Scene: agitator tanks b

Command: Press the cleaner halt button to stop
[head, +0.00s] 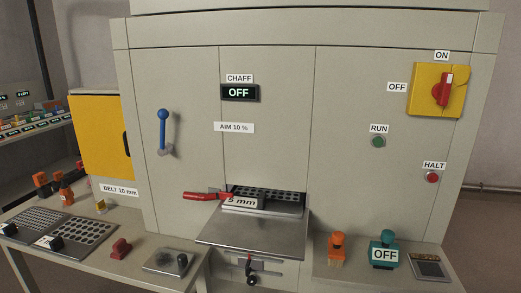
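The halt button (431,177) is a small red round button on the right side of the grey cabinet front, under a white HALT label (434,165). Nothing covers it. A green button (378,142) under a RUN label sits up and to the left of it. Neither of my grippers is in the head view, and nothing touches the halt button.
A red rotary switch (441,90) on a yellow plate is above the buttons. The CHAFF display (239,93) reads OFF. Below the buttons, a side shelf holds an orange-handled brush (337,249), a teal OFF-labelled object (384,252) and a small device (427,266).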

